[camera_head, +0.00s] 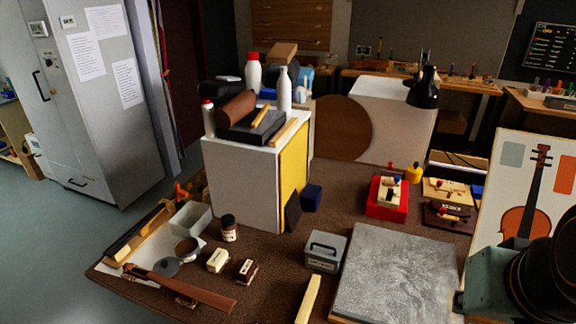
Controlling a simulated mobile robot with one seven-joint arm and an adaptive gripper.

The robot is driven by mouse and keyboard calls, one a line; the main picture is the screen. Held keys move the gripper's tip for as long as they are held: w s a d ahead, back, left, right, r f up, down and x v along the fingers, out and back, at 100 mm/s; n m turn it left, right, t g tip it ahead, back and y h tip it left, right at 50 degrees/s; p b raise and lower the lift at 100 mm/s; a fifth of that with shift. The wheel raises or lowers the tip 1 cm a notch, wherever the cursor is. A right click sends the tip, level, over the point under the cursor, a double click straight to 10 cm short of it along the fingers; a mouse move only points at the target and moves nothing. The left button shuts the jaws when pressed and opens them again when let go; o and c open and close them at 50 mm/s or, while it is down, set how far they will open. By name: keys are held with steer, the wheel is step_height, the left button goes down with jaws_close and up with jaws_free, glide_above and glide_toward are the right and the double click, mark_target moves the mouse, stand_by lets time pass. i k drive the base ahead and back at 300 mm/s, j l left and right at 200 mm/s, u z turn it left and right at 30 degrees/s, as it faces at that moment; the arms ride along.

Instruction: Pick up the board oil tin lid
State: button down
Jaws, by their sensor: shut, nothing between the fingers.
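A small round tin (187,246) with a brown top or contents stands on the brown bench at the lower left. A flat dark grey disc (166,267), which looks like the board oil tin lid, lies just in front and left of it. Whether the disc touches the tin is too small to tell. A dark part of what looks like my arm (545,270) fills the lower right corner. My gripper's fingers do not show in this view.
A brown violin neck (190,290) lies in front of the disc. A clear tray (191,218), dark bottle (229,228) and two small blocks (218,260) (247,271) stand nearby. A white cabinet (240,185) rises behind; a grey slab (395,275) lies at right.

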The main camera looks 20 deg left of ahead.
mark_target(168, 266)
steer(key=u, duration=1.8)
steer(key=j+z, duration=0.1)
steer(key=j, duration=0.9)
steer(key=j+z, duration=0.2)
steer(key=j, duration=0.55)
steer(key=i+j+z, duration=0.1)
steer(key=j, duration=0.3)
steer(key=i+j+z, duration=0.15)
steer(key=j, duration=0.25)
steer(key=i+j+z, duration=0.1)
steer(key=j, duration=0.25)
steer(key=i+j+z, duration=0.15)
steer(key=j, duration=0.25)
steer(key=i, duration=0.1)
